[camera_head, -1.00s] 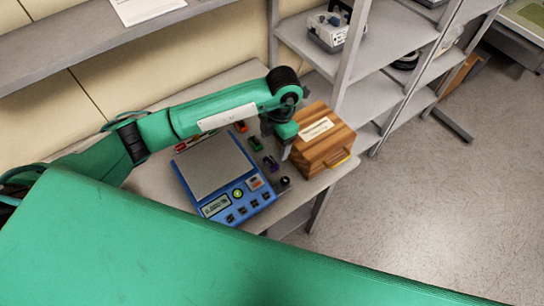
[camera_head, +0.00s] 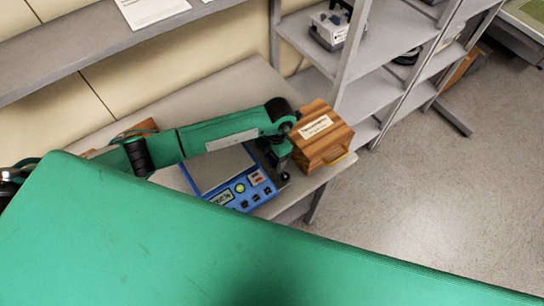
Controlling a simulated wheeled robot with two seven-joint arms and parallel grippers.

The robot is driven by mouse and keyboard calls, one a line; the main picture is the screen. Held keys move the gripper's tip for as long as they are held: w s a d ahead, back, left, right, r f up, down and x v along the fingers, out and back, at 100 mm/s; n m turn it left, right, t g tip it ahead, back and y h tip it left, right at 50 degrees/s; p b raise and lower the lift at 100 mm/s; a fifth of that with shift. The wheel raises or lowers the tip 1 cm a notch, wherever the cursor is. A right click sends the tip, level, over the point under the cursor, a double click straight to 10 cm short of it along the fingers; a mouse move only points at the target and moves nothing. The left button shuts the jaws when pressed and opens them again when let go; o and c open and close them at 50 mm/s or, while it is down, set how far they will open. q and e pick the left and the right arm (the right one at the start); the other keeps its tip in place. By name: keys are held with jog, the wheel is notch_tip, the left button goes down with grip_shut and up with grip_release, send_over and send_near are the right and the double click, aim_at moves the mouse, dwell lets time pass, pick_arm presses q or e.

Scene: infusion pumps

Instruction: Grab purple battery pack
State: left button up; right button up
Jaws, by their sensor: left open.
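My left gripper (camera_head: 280,163) points down between the blue scale and the wooden box, and it is open. The purple battery pack is not visible now; my gripper and arm cover the strip where it lay. I cannot tell whether the fingers are around it or beside it. The blue scale (camera_head: 239,194) with a grey plate stands on the table just left of the gripper, partly under my forearm. My right gripper is out of view.
A striped wooden box (camera_head: 322,145) with a label and a handle stands close to the right of the gripper. The grey table (camera_head: 231,90) is bare toward the back. Metal shelves (camera_head: 385,85) stand on the right.

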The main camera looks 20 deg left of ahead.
pick_arm(q)
jog(key=c, duration=1.1)
jog(key=shift+r, duration=0.15)
